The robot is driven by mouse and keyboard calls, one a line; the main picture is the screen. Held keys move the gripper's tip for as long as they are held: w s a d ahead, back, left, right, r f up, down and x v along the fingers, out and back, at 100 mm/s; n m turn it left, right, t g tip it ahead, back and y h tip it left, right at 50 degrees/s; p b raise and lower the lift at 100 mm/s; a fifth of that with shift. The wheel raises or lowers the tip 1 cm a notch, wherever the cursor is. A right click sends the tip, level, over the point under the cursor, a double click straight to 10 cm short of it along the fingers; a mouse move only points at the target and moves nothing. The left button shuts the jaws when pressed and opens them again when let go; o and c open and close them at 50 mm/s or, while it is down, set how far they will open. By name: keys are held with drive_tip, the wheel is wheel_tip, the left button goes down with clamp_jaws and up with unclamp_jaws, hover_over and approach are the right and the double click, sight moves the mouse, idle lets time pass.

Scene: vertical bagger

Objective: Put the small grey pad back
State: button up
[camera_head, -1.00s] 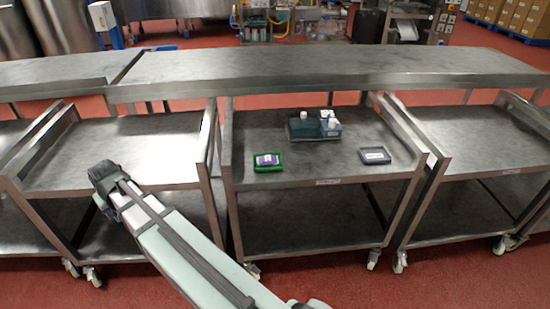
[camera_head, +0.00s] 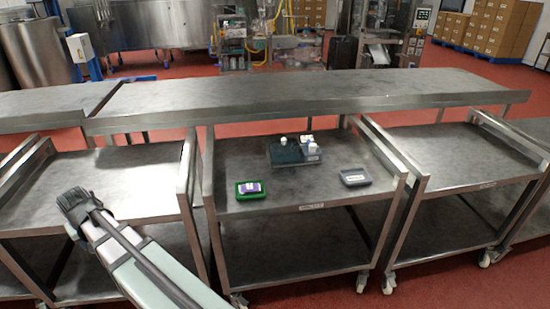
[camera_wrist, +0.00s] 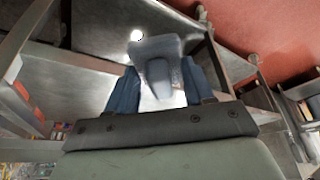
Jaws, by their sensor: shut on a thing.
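My gripper (camera_wrist: 158,88) is shut on a grey, block-like piece in the wrist view, which I take to be the small grey pad (camera_wrist: 156,48). Its far end is wider than the part between the fingers. In the head view my gripper (camera_head: 72,197) is at the left, in front of the left cart's shelf; the held piece cannot be made out there. A shallow grey tray (camera_head: 369,181) with a white label stands front right on the middle cart. A green tray (camera_head: 237,194) holding a purple and white item (camera_head: 250,187) stands front left.
A dark tray (camera_head: 285,160) with small bottles (camera_head: 309,146) stands at the back of the middle cart (camera_head: 225,212). A long steel table (camera_head: 300,88) runs behind the carts. The left cart's shelf (camera_head: 130,165) and right cart's shelf (camera_head: 455,150) look bare.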

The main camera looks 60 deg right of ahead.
drive_tip(key=shift+m+h, duration=0.4)
drive_tip(key=shift+m, duration=0.5)
drive_tip(key=r, duration=0.2)
drive_tip(key=s+d+r, duration=0.1)
drive_tip(key=r, duration=0.3)
drive_tip(key=shift+s+d+r, duration=0.2)
drive_tip(key=shift+d+r, duration=0.05)
drive_tip(key=shift+d, duration=0.15)
drive_tip(key=d+r+m, duration=0.1)
drive_tip(key=d+r, duration=0.3)
drive_tip(key=m+g+h, duration=0.3)
drive_tip(key=m, duration=0.7)
hover_over(339, 152)
drive_tip(key=a, duration=0.2)
wheel_tip(339, 152, down, 11)
drive_tip(key=shift+s+d+f, duration=0.1)
drive_tip(key=shift+s+f, duration=0.05)
drive_tip(key=shift+f, duration=2.2)
drive_tip(key=shift+s+d+f, duration=0.1)
drive_tip(key=shift+f, duration=2.25)
